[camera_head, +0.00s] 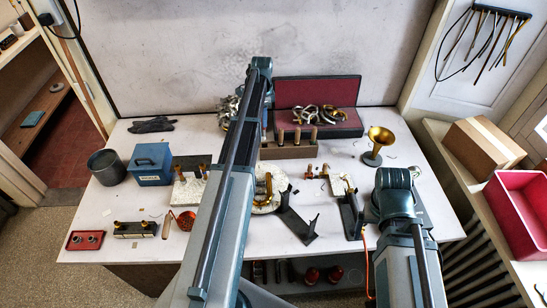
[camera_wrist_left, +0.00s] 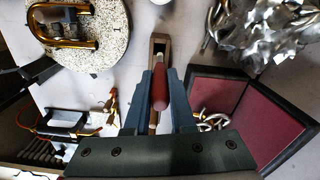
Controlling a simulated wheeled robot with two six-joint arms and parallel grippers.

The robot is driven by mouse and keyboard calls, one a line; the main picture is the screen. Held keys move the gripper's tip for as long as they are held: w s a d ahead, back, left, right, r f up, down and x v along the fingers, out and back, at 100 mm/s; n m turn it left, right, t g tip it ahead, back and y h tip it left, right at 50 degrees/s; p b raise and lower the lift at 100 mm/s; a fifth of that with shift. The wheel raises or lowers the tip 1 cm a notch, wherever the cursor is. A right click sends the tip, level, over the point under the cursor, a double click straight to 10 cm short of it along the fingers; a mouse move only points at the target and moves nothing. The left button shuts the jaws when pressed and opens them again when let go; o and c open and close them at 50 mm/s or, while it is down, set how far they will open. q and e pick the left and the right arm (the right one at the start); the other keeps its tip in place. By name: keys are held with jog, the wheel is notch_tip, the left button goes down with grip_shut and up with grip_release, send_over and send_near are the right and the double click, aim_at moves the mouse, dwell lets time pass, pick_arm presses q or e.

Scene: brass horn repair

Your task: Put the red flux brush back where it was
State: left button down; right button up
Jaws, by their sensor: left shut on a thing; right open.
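The red flux brush (camera_wrist_left: 160,90) shows in the left wrist view as a red handle. My left gripper (camera_wrist_left: 161,78) is shut on it, with one blue-grey finger on each side. Below the brush is a wooden rack (camera_wrist_left: 159,44); I cannot tell whether the brush touches it. In the head view the rack (camera_head: 289,151) stands in front of the red-lined case, with several upright handles in it. My left arm hides the rack's left end, the brush and most of the left gripper there. My right gripper is not visible.
The open red-lined case (camera_head: 318,92) stands behind the rack, and crumpled silvery metal (camera_wrist_left: 262,28) lies beside it. A round pale slab (camera_wrist_left: 85,57) with a brass bend is nearby. A brass bell (camera_head: 378,140) stands to the right.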

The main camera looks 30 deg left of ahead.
pick_arm(q)
jog(key=shift+f+b, duration=5)
jog(key=shift+f, duration=0.1)
jog(key=shift+f, duration=0.15)
jog(key=c, duration=0.8)
grip_release()
jog(key=shift+o, duration=0.2)
jog(key=shift+r, duration=0.25)
notch_tip(320, 180, up, 12)
jog(key=p, duration=1.2)
jog(key=shift+r, duration=0.1)
jog(key=shift+s+d, duration=0.1)
jog(key=shift+d, duration=0.05)
